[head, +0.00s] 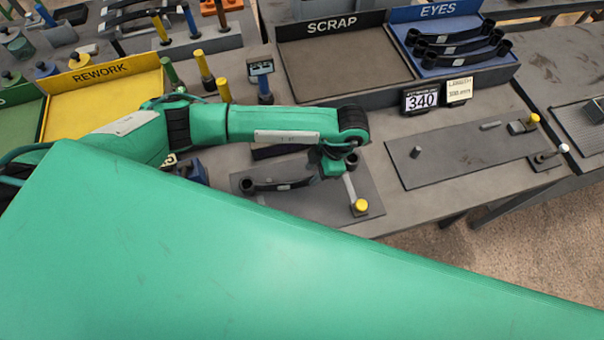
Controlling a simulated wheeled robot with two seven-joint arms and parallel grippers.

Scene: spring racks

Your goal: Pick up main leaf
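A dark, slightly curved leaf (283,184) lies on a dark fixture plate (300,210) on the bench, with a round eye at its left end and a small pale mark near its middle. Its right end is hidden by my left gripper. My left gripper (335,172) points down over the right part of that plate, close to the leaf's right end. Its fingertips are too small and covered to tell whether they are open or touch the leaf. My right gripper is not in view.
A yellow-knobbed clamp (360,205) stands beside my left gripper. Right of it lies a larger plate (460,155) with pins. Behind are the SCRAP tray (345,65), the EYES tray (490,70) holding several dark leaves, and a 340 display (421,98). The yellow REWORK tray (100,100) is left.

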